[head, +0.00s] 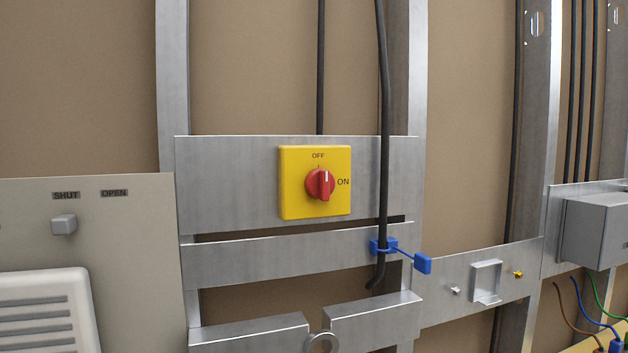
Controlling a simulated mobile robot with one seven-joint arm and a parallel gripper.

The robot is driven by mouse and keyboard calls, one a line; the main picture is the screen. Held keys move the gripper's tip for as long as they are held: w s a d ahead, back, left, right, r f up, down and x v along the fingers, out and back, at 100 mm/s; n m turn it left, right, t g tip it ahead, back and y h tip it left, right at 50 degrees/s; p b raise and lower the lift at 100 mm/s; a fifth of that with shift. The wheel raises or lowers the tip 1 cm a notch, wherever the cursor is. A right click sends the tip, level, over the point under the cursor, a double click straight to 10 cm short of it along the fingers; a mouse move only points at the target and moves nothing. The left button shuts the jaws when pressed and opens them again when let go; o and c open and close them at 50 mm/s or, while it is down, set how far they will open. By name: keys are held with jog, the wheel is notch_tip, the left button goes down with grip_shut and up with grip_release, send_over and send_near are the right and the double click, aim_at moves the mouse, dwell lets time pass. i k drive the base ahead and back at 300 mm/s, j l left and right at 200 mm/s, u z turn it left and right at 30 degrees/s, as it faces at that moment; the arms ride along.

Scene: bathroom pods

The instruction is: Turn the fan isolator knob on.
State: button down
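The red fan isolator knob (320,185) sits on a yellow square plate (296,193) fixed to a metal panel. OFF is printed above the knob and ON to its right. The knob's white mark is on its upper part and points up, toward OFF. My gripper is not in view, and nothing touches the knob.
A black cable (384,110) hangs just right of the plate, with a blue clip (383,246) and blue tag (422,264) below. A beige panel (120,240) marked SHUT and OPEN stands left. A grey box (596,230) is far right. The plate's front is clear.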

aim_at(320, 183)
jog(key=l+z, duration=0.2)
jog(key=l, duration=0.45)
jog(key=l+z, duration=0.2)
jog(key=l, duration=0.45)
jog(key=i, duration=0.05)
